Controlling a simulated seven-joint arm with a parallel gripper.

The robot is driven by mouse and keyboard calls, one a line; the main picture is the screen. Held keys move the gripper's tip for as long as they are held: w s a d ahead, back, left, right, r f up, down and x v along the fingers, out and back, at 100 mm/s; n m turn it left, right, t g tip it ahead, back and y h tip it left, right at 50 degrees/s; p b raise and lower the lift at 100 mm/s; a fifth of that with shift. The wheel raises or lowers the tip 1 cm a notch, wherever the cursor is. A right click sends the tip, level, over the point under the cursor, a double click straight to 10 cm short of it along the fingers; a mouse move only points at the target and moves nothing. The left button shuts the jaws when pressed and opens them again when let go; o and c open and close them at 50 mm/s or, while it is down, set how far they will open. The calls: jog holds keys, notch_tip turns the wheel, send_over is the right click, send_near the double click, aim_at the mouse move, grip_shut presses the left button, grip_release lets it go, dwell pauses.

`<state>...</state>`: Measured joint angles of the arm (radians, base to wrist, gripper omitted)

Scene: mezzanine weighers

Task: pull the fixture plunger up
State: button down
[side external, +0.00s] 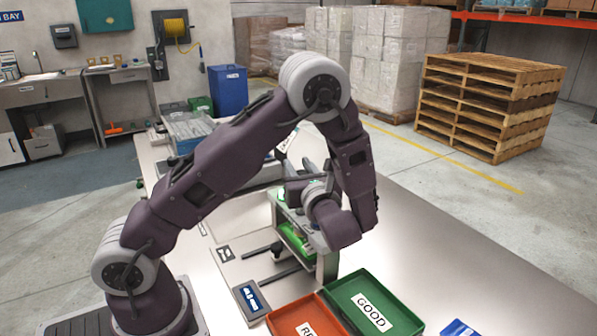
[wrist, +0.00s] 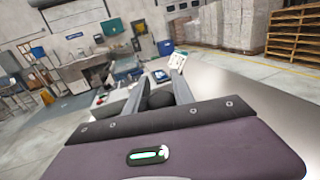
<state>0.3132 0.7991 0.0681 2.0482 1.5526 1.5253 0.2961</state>
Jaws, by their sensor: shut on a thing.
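The fixture (side external: 328,268), a pale stand with green parts, rises from the bench behind the green tray. A green piece (side external: 297,241) shows inside it. My arm covers part of its upper section. In the wrist view, a dark rounded knob (wrist: 160,98), which looks like the fixture plunger's top, sits between the two grey fingers of my gripper (wrist: 158,90). My gripper is shut on it. I cannot tell how high the plunger stands.
A green tray marked GOOD (side external: 383,292) and an orange-red tray (side external: 297,320) stand at the bench front. A blue-labelled panel (side external: 251,299) lies left of them. The bench to the right is mostly clear.

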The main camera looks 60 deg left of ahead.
jog(key=shift+r, duration=0.65)
jog(key=c, duration=1.1)
grip_release()
jog(key=shift+o, duration=0.2)
jog(key=shift+d, duration=0.1)
